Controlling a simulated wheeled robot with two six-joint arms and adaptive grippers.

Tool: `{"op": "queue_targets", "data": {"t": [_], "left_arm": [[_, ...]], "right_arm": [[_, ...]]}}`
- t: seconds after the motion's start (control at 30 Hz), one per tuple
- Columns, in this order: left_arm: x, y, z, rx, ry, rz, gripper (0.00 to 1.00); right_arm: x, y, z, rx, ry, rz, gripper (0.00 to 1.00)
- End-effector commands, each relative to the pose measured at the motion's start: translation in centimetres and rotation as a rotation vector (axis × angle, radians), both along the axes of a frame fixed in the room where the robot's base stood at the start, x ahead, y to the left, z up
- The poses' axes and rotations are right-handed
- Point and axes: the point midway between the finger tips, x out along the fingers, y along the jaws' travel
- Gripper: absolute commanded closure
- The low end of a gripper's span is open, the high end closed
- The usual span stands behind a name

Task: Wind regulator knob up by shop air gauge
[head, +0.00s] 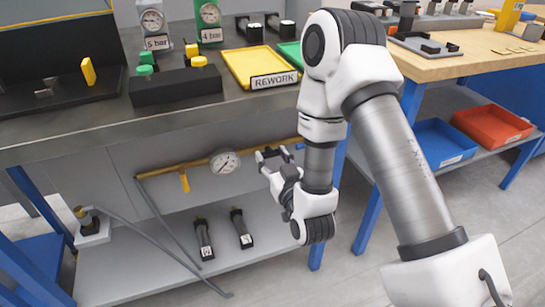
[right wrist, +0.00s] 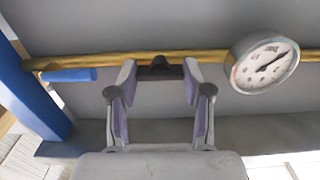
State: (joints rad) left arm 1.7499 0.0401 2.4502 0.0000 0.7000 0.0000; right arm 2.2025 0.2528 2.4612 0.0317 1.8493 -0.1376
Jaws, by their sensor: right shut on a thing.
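The shop air gauge (head: 224,161) is a round white dial on a brass pipe under the bench. It also shows at the right in the right wrist view (right wrist: 264,63), with a dark needle; its reading is too small to tell. The dark regulator knob (right wrist: 159,68) sits on the same pipe, between the fingertips of my right gripper (right wrist: 160,76). In the head view my right gripper (head: 272,158) is just right of the gauge, shut on the knob, which it mostly hides there. My left gripper is in no view.
A yellow lever (head: 184,181) hangs from the pipe left of the gauge. A blue lever (right wrist: 68,75) and blue bench leg (right wrist: 30,85) are left in the wrist view. A lower shelf (head: 170,262) holds two dark cylinders. The bench top (head: 100,122) overhangs the pipe.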

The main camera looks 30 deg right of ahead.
Motion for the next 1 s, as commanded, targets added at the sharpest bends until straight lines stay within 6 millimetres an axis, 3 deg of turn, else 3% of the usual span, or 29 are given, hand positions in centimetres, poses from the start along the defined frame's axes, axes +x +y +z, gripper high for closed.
{"op": "queue_targets", "data": {"t": [0.47, 1.0], "left_arm": [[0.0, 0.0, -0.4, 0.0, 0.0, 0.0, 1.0], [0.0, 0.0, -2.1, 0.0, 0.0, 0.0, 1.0]], "right_arm": [[0.0, 0.0, -0.1, 0.123, -0.031, 0.0, 0.85], [0.1, 0.0, -0.2, 0.585, -0.142, 0.001, 0.85]]}}
